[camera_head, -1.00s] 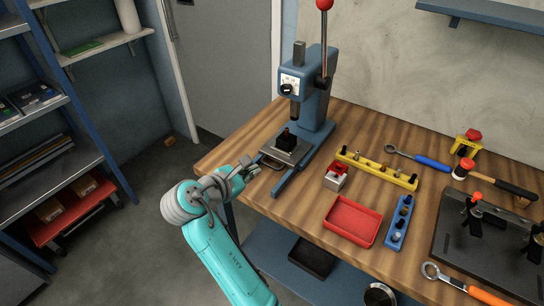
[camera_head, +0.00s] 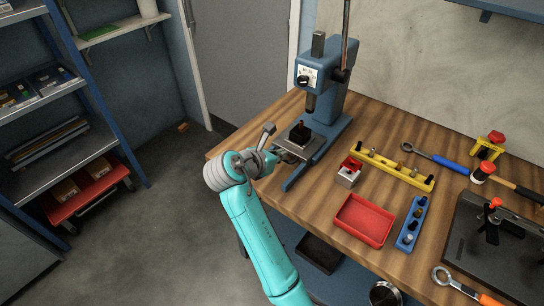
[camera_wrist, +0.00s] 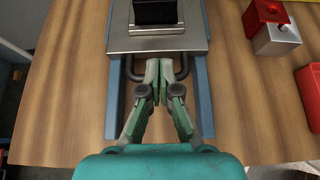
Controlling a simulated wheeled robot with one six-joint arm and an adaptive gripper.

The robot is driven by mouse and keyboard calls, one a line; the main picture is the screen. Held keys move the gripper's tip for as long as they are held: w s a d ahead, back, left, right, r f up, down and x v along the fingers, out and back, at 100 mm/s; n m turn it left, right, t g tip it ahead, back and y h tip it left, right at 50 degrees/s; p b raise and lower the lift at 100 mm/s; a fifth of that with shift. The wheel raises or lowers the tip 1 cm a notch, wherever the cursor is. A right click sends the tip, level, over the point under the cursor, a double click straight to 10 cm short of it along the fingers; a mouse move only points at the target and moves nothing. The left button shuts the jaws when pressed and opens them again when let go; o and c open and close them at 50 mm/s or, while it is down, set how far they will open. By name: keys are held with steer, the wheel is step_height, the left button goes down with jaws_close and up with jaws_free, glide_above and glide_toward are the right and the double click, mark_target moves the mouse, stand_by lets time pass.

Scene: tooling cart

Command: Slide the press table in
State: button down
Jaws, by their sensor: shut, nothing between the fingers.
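The press table is a grey metal plate (camera_wrist: 160,43) on the blue rails of the arbor press (camera_head: 324,75). It carries a black block (camera_head: 300,133), which sits below the ram in the head view. A dark U-shaped handle (camera_wrist: 183,68) sticks out of the plate's near edge. My gripper (camera_wrist: 159,68) is shut and empty, with its fingertips between the sides of the handle, at or very close to the plate's near edge. I cannot tell whether they touch it. The fingers hide the middle of the handle. In the head view my gripper (camera_head: 280,152) is at the table's front.
On the wooden bench (camera_head: 300,212), right of the press, are a red-and-silver block (camera_head: 349,174), a red tray (camera_head: 364,220), a yellow rack (camera_head: 390,168) and a blue rack (camera_head: 411,224). The bench in front of the rails is clear. Shelves (camera_head: 70,165) stand at left.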

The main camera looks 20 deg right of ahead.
mark_target(296, 143)
steer(key=shift+x, duration=1.3)
steer(key=w+d, duration=0.1)
steer(key=d, duration=0.1)
steer(key=w+d, duration=0.2)
steer(key=shift+d, duration=0.15)
